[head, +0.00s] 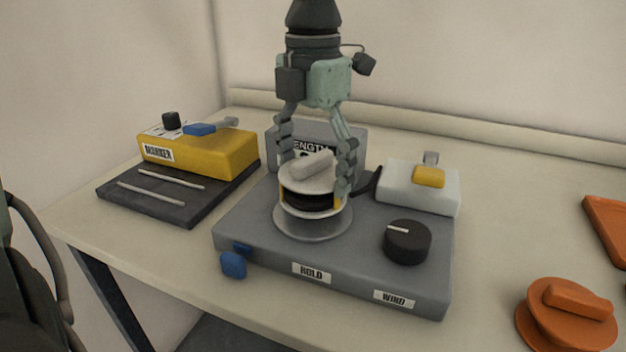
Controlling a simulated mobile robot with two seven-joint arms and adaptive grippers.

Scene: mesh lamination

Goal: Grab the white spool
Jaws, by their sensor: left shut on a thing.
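The white spool (300,177) sits upright on a round grey plate (313,222) on top of the grey winding machine (335,262). It has a white top disc with a bar-shaped grip, and dark material is wound around its middle. My left gripper (316,183) comes down from above and is shut on the spool, one finger on each side. The fingers hide parts of the spool's sides. My right gripper is not in view.
A yellow marker unit (200,150) stands left. An orange lidded piece (567,315) lies at the front right. The table between is clear.

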